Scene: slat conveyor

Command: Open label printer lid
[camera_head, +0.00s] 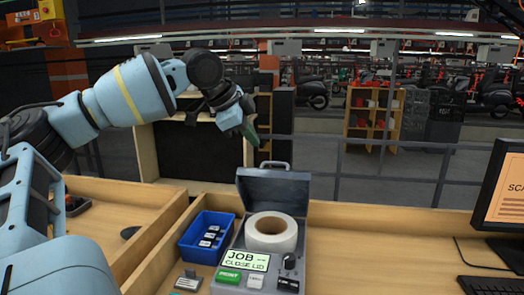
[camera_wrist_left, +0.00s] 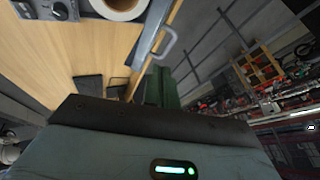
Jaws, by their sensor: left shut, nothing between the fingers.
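The label printer (camera_head: 258,258) stands on the bench in the head view. Its grey lid (camera_head: 272,190) is raised, tilted up at the back, with a handle (camera_head: 275,164) on its top edge. A white label roll (camera_head: 271,232) sits in the open body. The printer's screen reads "JOB" and "CLOSE LID". My left gripper (camera_head: 251,132) is above and behind the raised lid, apart from the handle. Its fingers are shut and empty. In the left wrist view the handle (camera_wrist_left: 170,44) shows near my green fingers (camera_wrist_left: 162,86). My right gripper is in neither view.
A monitor (camera_head: 503,195) and keyboard (camera_head: 490,285) are at the right. The bench between printer and monitor is clear. A metal rail runs behind the bench.

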